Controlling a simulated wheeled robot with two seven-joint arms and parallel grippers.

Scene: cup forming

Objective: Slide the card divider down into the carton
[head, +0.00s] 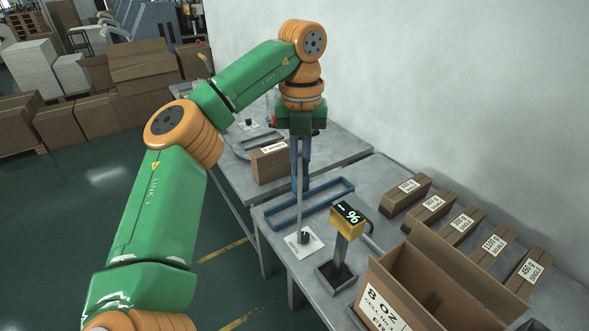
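An open brown carton (393,278) with a white "8 OZ" label stands at the front right of the near table, its flaps raised. Part of its inside shows, dark and partly shaded. I cannot clearly pick out a card divider. My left gripper (301,164) points straight down over the near table, to the left of and beyond the carton. A thin grey upright strip or rod (301,205) runs from between its blue fingers down to a black knob (304,238) on a white pad. I cannot tell whether the fingers grip it. My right gripper is out of view.
A yellow "- %" display (347,216) on a grey stand is between the pad and carton. A blue frame (325,197) lies behind the pad. Several labelled brown boxes (467,222) line the wall side. Another brown box (270,163) sits on the far table.

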